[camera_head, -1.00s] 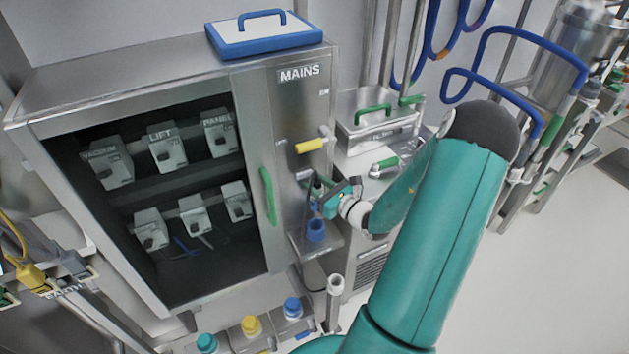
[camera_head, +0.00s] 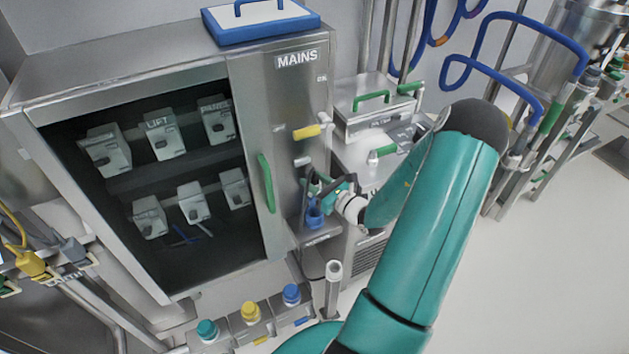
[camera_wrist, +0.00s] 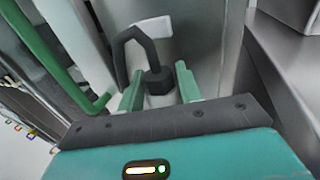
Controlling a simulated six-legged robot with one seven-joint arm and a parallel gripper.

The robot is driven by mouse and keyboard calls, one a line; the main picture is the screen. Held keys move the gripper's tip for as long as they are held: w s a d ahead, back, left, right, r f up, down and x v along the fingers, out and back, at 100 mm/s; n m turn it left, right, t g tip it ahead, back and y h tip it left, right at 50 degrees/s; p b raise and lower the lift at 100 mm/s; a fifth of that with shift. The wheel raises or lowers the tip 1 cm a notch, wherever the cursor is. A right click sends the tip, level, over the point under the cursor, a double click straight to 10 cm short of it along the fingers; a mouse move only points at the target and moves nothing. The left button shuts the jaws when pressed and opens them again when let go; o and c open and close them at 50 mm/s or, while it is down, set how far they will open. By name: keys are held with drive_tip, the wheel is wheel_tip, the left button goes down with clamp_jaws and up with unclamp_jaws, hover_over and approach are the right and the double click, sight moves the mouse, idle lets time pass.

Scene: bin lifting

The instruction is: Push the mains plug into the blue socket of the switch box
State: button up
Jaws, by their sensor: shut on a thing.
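The switch box is a steel cabinet marked MAINS (camera_head: 297,58) in the head view. Its blue socket (camera_head: 314,219) sits on a small ledge at the lower right front. My gripper (camera_head: 318,188) is just above the socket, at the end of my teal arm. In the wrist view my gripper (camera_wrist: 158,88) has its two green fingers shut on the dark mains plug (camera_wrist: 158,80). A thick dark cable (camera_wrist: 126,45) loops up from the plug. The plug's lower end is hidden, so I cannot tell whether it touches or enters the socket.
A yellow-handled lever (camera_head: 307,131) and a green door handle (camera_head: 266,183) stick out near my gripper. Teal, yellow and blue capped items (camera_head: 250,312) stand below the box. A steel unit with green handles (camera_head: 385,105) is to the right.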

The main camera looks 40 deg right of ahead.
drive_tip(key=shift+f, duration=0.1)
drive_tip(key=shift+f, duration=1.4)
drive_tip(key=shift+f, duration=0.15)
drive_tip(key=shift+f, duration=0.95)
drive_tip(key=shift+f, duration=1.1)
drive_tip(key=o, duration=1.2)
drive_tip(key=shift+o, duration=0.2)
drive_tip(key=shift+s, duration=0.15)
drive_tip(key=s, duration=1.3)
drive_tip(key=shift+s+d, duration=0.3)
drive_tip(key=shift+d, duration=0.15)
